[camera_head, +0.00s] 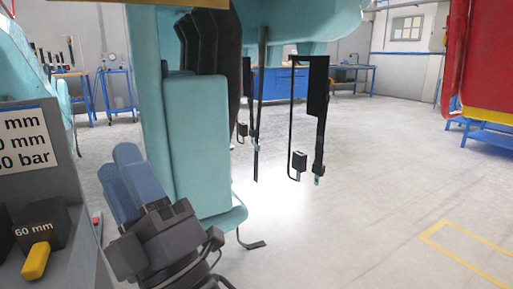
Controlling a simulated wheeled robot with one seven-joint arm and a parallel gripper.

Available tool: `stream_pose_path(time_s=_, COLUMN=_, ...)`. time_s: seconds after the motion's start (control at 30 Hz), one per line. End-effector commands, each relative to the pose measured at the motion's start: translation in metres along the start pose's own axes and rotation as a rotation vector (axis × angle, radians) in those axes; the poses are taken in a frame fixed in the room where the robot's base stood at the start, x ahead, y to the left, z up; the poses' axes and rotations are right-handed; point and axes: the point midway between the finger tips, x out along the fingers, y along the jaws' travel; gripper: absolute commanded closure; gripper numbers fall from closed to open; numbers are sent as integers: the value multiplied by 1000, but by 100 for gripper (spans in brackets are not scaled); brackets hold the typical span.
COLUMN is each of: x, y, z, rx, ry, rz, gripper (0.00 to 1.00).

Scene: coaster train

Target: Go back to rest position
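My gripper (126,172) is at the lower left of the head view, with a dark grey body and two blue-grey fingers pointing up and to the left. The fingers look side by side, and from this angle any gap between them is hidden. I see nothing held between them. It is in front of the turquoise coaster seat (196,135), and I cannot tell whether they touch.
At the left stands a grey box (80,262) with a black "60 mm" block (40,225) and yellow handle (35,261). Black straps (318,120) hang in the middle. A red and yellow seat (480,65) is at the right. Open floor (370,200) lies right of centre.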

Motion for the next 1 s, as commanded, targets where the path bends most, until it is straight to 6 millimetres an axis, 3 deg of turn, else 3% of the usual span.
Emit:
stream_pose_path(time_s=0.03, x=-22, y=-1, z=9, rx=44, ry=-54, rz=-9, gripper=64)
stream_pose_path(time_s=0.2, x=-92, y=-1, z=34, rx=189, ry=-222, rz=-23, gripper=64)
stream_pose_path(time_s=0.5, x=-221, y=13, z=52, rx=407, ry=-519, rz=-20, gripper=64)
stream_pose_path(time_s=0.77, x=-328, y=38, z=43, rx=561, ry=-773, rz=6, gripper=64)
stream_pose_path(time_s=1.0, x=-416, y=73, z=16, rx=672, ry=-1001, rz=42, gripper=64)
